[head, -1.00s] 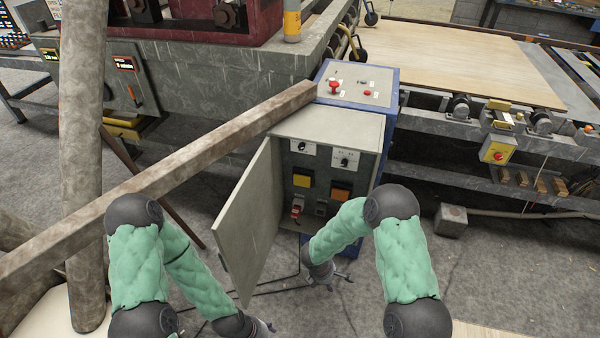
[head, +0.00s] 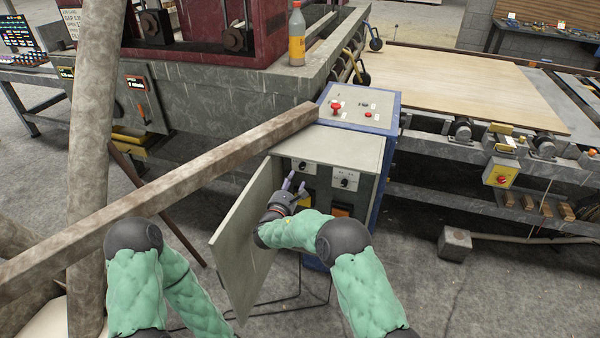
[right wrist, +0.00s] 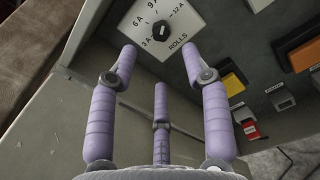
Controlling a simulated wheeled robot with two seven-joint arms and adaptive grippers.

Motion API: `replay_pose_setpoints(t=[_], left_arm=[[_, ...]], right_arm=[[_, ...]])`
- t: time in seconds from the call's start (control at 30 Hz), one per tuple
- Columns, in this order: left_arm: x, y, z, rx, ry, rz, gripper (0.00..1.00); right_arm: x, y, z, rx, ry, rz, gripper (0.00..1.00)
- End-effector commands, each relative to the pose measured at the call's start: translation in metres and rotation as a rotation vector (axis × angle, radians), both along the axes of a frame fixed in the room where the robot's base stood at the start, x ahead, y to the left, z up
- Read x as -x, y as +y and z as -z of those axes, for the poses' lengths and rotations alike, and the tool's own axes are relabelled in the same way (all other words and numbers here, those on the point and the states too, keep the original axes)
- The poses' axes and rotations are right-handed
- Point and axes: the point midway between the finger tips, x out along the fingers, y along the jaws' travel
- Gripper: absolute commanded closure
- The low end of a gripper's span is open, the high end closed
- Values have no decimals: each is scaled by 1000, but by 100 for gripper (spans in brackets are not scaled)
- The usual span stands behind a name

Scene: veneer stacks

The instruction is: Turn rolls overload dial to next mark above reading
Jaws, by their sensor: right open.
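The rolls overload dial (right wrist: 164,31) is a black knob on a white plate marked ROLLS, with marks from 3 A to 12 A, in the right wrist view. I cannot tell for sure which mark its pointer is on. It appears to be the left of two dials (head: 302,167) in the open cabinet (head: 375,160). My right gripper (head: 292,184) is open and empty in front of the cabinet. In the right wrist view its purple fingers (right wrist: 159,62) are spread just below the dial, apart from it. My left gripper is out of view.
The cabinet door (head: 243,240) stands open at left. A second dial (head: 345,182) sits to the right. Yellow (right wrist: 234,84) and orange (right wrist: 298,45) blocks and a red switch (right wrist: 250,130) are lower in the cabinet. A long beam (head: 170,190) slants past the cabinet's top left.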

Motion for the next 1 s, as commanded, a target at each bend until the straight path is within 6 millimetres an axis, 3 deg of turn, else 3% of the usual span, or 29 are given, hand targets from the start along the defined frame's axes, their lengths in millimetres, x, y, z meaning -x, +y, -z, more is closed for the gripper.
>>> replay_pose_setpoints(t=[0.2,0.4,0.87,1.0], left_arm=[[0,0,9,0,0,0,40],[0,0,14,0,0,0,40],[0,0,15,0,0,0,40],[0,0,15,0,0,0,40]], right_arm=[[-38,-14,3,-2,0,3,52],[-62,-21,2,-2,1,2,52],[-72,-24,1,-1,2,1,52],[-72,-24,1,-1,2,1,91]])
